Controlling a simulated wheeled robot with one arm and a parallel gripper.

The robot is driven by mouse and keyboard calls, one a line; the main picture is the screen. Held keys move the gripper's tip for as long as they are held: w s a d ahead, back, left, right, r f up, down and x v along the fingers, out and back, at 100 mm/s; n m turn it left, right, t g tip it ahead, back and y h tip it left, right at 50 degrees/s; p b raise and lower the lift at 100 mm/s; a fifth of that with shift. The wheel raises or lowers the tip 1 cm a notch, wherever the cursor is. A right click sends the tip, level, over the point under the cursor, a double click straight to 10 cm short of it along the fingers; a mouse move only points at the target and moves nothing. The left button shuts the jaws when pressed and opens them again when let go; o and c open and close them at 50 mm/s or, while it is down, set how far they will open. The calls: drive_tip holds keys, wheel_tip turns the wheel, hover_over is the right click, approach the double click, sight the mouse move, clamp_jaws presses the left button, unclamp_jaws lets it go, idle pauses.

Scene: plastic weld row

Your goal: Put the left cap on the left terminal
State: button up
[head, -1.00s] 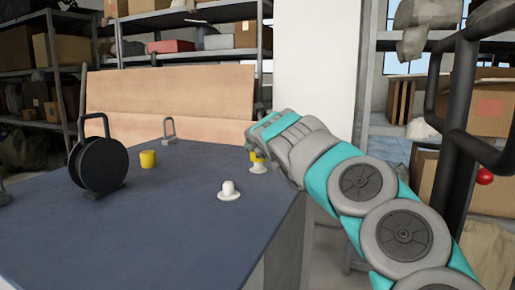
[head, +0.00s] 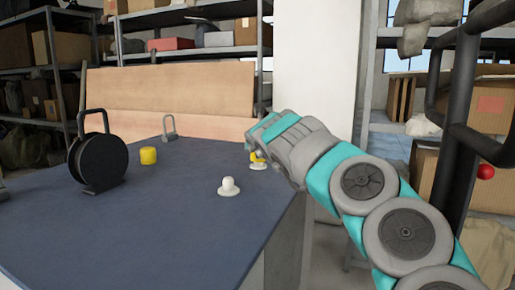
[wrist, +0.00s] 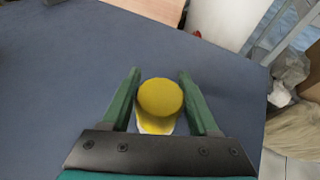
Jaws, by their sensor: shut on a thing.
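A yellow cap (wrist: 160,97) is between the fingers of my gripper (wrist: 160,100), which is shut on it. In the head view this cap (head: 255,156) shows just under my gripper, at the table's right edge. A white terminal (head: 258,167) with a round flange is right below it. Its flange also shows below the cap in the wrist view (wrist: 151,131); I cannot tell whether the cap is seated on it. Another white terminal (head: 228,187) stands bare, left of and nearer than my gripper. A second yellow cap (head: 148,156) stands on the table farther left.
A black reel (head: 99,163) with a handle stands on the left of the blue-grey table (head: 150,230). A small grey metal loop (head: 169,127) is at the back. Wooden boards (head: 170,90) rise behind. The table's middle and front are clear.

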drive_tip(key=shift+f, duration=0.8)
idle(0.7)
drive_tip(key=o, duration=1.4)
drive_tip(key=shift+b, duration=0.3)
